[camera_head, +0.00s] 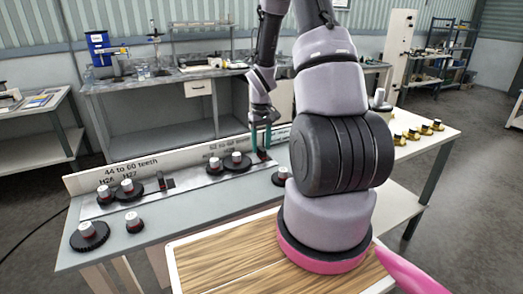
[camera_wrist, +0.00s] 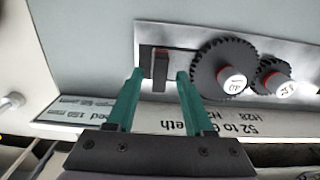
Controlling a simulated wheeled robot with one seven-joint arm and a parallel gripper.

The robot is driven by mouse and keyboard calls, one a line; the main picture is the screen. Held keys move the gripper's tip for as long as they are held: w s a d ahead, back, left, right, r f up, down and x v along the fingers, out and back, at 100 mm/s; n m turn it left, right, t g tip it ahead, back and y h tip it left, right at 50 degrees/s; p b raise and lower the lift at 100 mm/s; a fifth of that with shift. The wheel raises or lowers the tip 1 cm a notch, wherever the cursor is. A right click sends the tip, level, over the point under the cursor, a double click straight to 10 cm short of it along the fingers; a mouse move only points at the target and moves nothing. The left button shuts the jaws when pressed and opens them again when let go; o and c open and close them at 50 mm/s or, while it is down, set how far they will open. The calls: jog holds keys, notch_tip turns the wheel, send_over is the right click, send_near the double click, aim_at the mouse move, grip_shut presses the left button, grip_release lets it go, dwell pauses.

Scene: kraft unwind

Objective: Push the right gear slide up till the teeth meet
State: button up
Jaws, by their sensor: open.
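The right gear slide's dark upright tab (camera_wrist: 160,70) stands in a slot in the metal plate (camera_wrist: 190,38) in the wrist view. My gripper (camera_wrist: 159,76) has its two teal fingers apart, one on each side of the tab; contact is not clear. In the head view my gripper (camera_head: 261,140) is low over the bench at the right pair. Beside the tab are a larger dark gear (camera_wrist: 208,60) and a smaller dark gear (camera_wrist: 262,68), both with red-and-white hubs. These gears look very close; I cannot tell whether their teeth mesh.
The left gear pair (camera_head: 105,194) has its own slide tab (camera_head: 160,181). Loose gears (camera_head: 89,236) lie on the bench front. A lettered upright board (camera_head: 130,168) runs behind the plate. A wooden-topped surface (camera_head: 235,262) is in front. Brass-coloured parts (camera_head: 413,134) stand at right.

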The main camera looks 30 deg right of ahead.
notch_tip(320, 180, up, 8)
jog(key=shift+r, duration=0.15)
dwell(0.5)
jog(key=s+a+r+m+t, duration=0.1)
jog(key=s+a+r+t, duration=0.15)
jog(key=r, duration=0.65)
jog(key=s+a+r+m+t, duration=0.1)
jog(key=s+a+r, duration=0.25)
jog(key=r, duration=0.45)
jog(key=s+a+r+m+t+y, duration=0.2)
jog(key=s+a+r, duration=0.4)
jog(key=s+r, duration=0.4)
jog(key=s+t, duration=0.1)
jog(key=s, duration=0.2)
jog(key=shift+s+r+m+t, duration=0.2)
jog(key=shift+s+m+t, duration=0.1)
jog(key=shift+t, duration=0.05)
